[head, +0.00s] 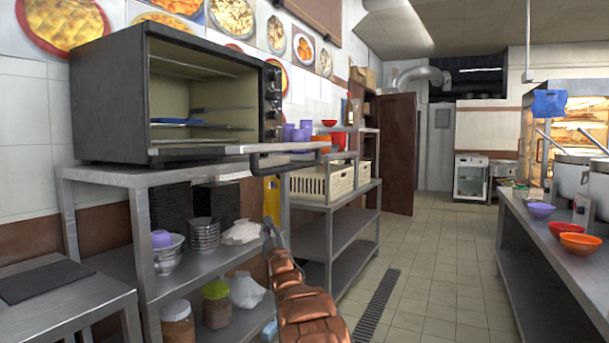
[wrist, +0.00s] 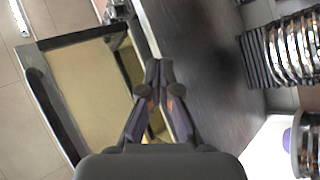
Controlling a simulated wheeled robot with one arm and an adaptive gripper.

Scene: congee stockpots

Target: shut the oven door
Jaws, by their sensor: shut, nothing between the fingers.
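The oven (head: 105,105) is a dark box on the top of a metal shelf unit at the left, its pale inside and rack showing. Its door (head: 240,149) is open, lowered to about level, and sticks out to the right. A dark handle (head: 295,164) hangs at its outer end. In the wrist view the door appears as a tan panel (wrist: 90,90) in a dark frame, left of my fingers. My gripper (head: 271,232) is below the door in the head view. In the wrist view my gripper (wrist: 158,75) has its fingertips together, empty; contact with the door cannot be told.
Metal bowls (head: 204,235), black stacked items (head: 215,203) and jars (head: 216,305) fill the shelves below the oven. White baskets (head: 307,183) stand on the shelf unit beyond. A counter with orange bowls (head: 579,244) is at right. The tiled aisle (head: 440,270) is clear.

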